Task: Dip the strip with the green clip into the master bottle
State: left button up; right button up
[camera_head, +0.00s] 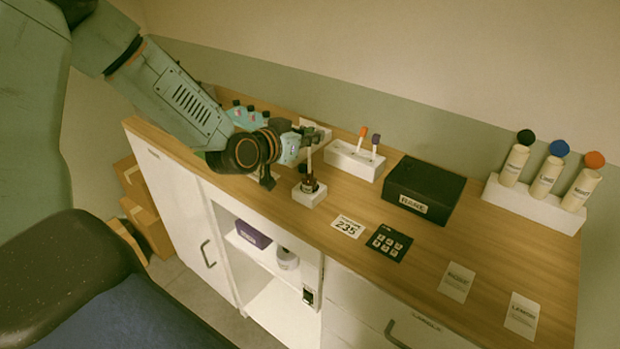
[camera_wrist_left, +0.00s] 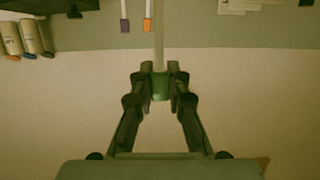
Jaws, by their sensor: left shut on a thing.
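My left gripper (camera_head: 308,137) is shut on the green clip and holds the strip upright, pointing down. In the left wrist view the green clip (camera_wrist_left: 161,87) sits between the fingertips, and the pale strip (camera_wrist_left: 158,40) runs out from it. The small dark master bottle (camera_head: 310,184) stands in a white block (camera_head: 309,197) directly below my left gripper. The strip's lower part lines up with the bottle's mouth; I cannot tell whether its tip is inside. My right gripper is in neither view.
A white holder (camera_head: 345,161) carries an orange-clipped strip (camera_head: 362,138) and a purple-clipped strip (camera_head: 375,146). A black box (camera_head: 425,188) stands right of it. Three capped bottles stand in a white rack (camera_head: 537,209). Cards lie on the counter front, with bare wood between.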

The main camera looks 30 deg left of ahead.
aim_at(309, 150)
pick_arm(q)
jog(key=shift+f+b, duration=1.6)
jog(key=shift+f, duration=0.5)
dwell(0.3)
jog(key=shift+r, duration=0.2)
jog(key=shift+r+p, duration=4.15)
